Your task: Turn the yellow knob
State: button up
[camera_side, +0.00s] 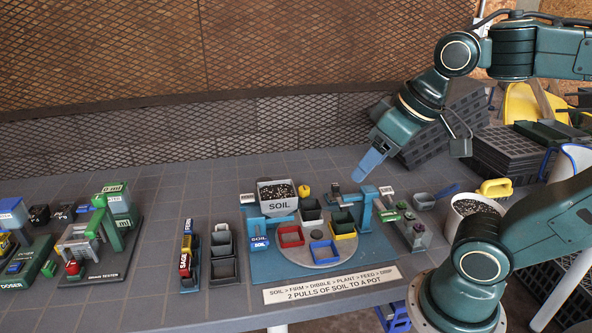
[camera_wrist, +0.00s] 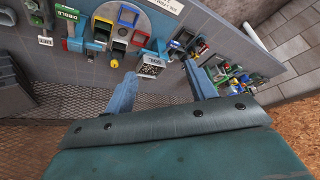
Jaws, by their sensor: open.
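The yellow knob (camera_side: 304,190) is small and sits at the back of the blue soil station, just right of the white SOIL box (camera_side: 278,197). In the wrist view the yellow knob (camera_wrist: 114,63) shows left of the left finger's tip, and the SOIL box (camera_wrist: 151,67) shows between the fingers. My gripper (camera_side: 372,162) hangs in the air above the back of the table, right of the knob and apart from it. In the wrist view my gripper (camera_wrist: 159,72) has its two blue fingers spread with nothing between them.
A round turntable (camera_side: 318,258) carries red, blue, yellow and black pots in front of the knob. A teal post (camera_side: 367,209) stands to its right. Black trays (camera_side: 432,140) are stacked behind. A yellow-handled scoop (camera_side: 495,188) rests over a white bucket at right.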

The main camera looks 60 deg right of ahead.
jog(key=w+d+r+m+g, duration=0.2)
jog(key=w+d+m, duration=0.3)
jog(key=w, duration=0.7)
jog(key=m+g, duration=0.3)
jog(key=m, duration=0.9)
send_over(304, 188)
notch_tip(304, 188, down, 21)
jog(key=shift+r, duration=0.15)
notch_tip(304, 188, down, 14)
jog(key=shift+r, duration=0.1)
jog(key=c, duration=1)
